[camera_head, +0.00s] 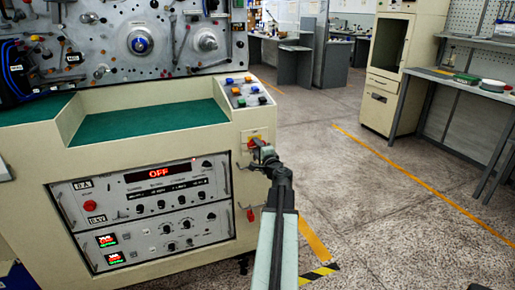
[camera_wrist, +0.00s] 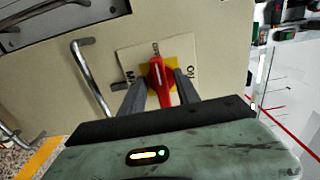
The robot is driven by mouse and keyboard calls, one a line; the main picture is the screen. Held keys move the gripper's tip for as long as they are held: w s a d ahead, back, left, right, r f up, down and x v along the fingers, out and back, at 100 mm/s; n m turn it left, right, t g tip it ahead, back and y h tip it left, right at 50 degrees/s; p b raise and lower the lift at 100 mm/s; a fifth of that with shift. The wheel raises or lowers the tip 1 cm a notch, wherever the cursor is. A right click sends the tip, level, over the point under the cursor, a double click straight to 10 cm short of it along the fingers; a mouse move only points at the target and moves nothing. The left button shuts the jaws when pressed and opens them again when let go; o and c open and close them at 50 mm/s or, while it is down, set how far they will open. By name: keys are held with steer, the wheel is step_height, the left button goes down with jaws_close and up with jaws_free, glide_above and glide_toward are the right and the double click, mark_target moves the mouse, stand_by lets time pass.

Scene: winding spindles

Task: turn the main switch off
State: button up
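The main switch is a red rotary handle (camera_wrist: 161,82) on a yellow plate, on a label with "MAIN" to its left and "ON" to its right in the wrist view. Its red part also shows in the head view (camera_head: 251,144), on the cream machine's right front face, partly behind my gripper (camera_head: 260,150). My gripper (camera_wrist: 161,84) faces the switch, one grey finger on each side of the red handle. The fingers stand apart, with narrow gaps seeming to show beside the handle; contact is hard to tell. The red display (camera_head: 160,174) reads "OFF".
A metal handle bar (camera_wrist: 90,78) stands out from the panel beside the switch. A button box (camera_head: 246,93) sits above it, and a red object (camera_head: 250,214) below. Open floor (camera_head: 380,220) lies to the right, with workbenches farther off.

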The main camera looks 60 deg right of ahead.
steer(key=v, duration=0.8)
steer(key=shift+d, duration=0.1)
